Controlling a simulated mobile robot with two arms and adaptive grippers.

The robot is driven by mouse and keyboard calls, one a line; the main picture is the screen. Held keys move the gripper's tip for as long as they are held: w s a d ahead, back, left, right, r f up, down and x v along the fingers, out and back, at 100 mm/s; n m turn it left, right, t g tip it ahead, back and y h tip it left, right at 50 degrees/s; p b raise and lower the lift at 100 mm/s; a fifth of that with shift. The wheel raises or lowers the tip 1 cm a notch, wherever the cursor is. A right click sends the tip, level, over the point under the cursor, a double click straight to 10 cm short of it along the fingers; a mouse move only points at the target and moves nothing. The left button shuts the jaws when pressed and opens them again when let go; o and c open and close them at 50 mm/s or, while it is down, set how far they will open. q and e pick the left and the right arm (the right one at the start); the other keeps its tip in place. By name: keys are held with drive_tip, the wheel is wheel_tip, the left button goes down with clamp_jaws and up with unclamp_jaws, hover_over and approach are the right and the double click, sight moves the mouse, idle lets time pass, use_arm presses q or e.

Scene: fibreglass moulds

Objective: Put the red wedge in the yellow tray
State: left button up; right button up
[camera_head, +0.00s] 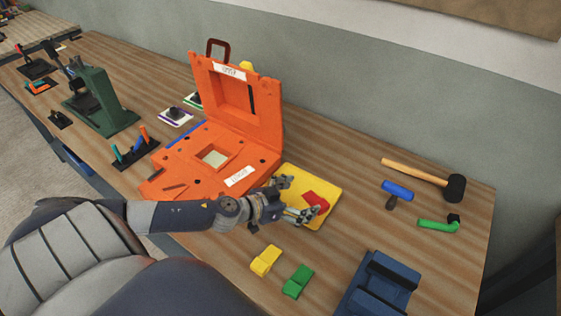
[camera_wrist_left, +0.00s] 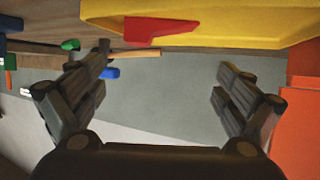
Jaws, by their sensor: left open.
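The red wedge (camera_head: 316,201) lies on the yellow tray (camera_head: 325,184), near its right side. In the left wrist view, the red wedge (camera_wrist_left: 150,32) shows against the yellow tray (camera_wrist_left: 240,25) at the top of the picture. My left gripper (camera_head: 297,199) is open over the near-left part of the tray, with one finger close to the wedge. In the left wrist view my open left gripper (camera_wrist_left: 163,65) has nothing between its fingers. I cannot tell whether a finger touches the wedge. My right gripper is not in view.
An open orange mould (camera_head: 270,150) stands left of the tray. Yellow (camera_head: 265,260) and green (camera_head: 298,281) blocks lie in front, with a blue fixture (camera_head: 375,285) at right. A mallet (camera_head: 425,174), a blue-handled tool (camera_head: 397,190) and a green tool (camera_head: 438,225) lie farther right.

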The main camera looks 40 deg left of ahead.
use_arm(q)
drive_tip(key=b+v, duration=0.1)
drive_tip(key=v, duration=0.3)
drive_tip(key=shift+s, duration=0.25)
drive_tip(key=shift+v, duration=1.55)
drive_tip(key=shift+w+a+r, duration=0.1)
